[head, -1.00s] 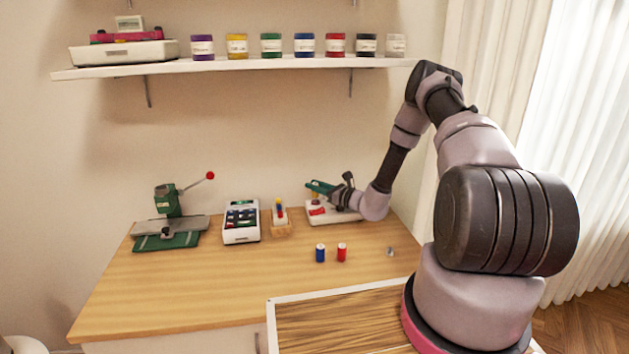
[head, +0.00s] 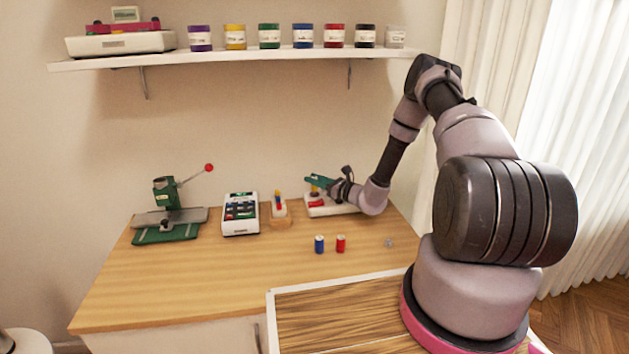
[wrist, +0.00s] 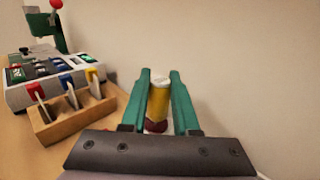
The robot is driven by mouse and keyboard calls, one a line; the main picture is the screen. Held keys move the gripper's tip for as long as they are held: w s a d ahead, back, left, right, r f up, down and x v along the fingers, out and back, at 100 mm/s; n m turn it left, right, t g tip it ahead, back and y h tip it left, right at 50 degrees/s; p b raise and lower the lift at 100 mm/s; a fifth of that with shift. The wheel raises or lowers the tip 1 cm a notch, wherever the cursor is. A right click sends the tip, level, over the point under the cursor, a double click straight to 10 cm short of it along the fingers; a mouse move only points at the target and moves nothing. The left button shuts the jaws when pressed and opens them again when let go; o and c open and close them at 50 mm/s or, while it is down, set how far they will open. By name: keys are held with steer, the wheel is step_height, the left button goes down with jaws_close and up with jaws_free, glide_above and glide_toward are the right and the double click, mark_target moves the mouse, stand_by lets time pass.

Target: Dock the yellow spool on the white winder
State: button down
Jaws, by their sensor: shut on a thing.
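The yellow spool (wrist: 159,101) stands upright between the two green fingers of my gripper (wrist: 160,85) in the wrist view, with its pale top showing. My gripper is shut on it. In the head view, my gripper (head: 318,182) is over the white winder (head: 340,208), at the back right of the table, and the yellow spool (head: 314,191) shows just under the fingers. A dark red part lies directly below the spool in the wrist view. I cannot tell whether the spool is seated on the winder, as the fingers hide much of it.
A wooden holder (wrist: 75,121) with red, blue and yellow tools stands left of the winder. Left of it are a white tray (head: 241,227) and a green press (head: 166,200). A blue spool (head: 319,244) and red spool (head: 340,244) stand in front. The table's front left is clear.

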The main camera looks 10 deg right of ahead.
steer(key=shift+r, duration=0.1)
stand_by(0.6)
steer(key=shift+r, duration=0.5)
steer(key=shift+f, duration=0.35)
stand_by(1.5)
steer(key=shift+r, duration=0.35)
steer(key=shift+r, duration=0.2)
steer(key=shift+f, duration=0.8)
stand_by(0.7)
steer(key=c, duration=0.9)
jaws_free()
steer(key=shift+c, duration=0.2)
steer(key=shift+d, duration=0.1)
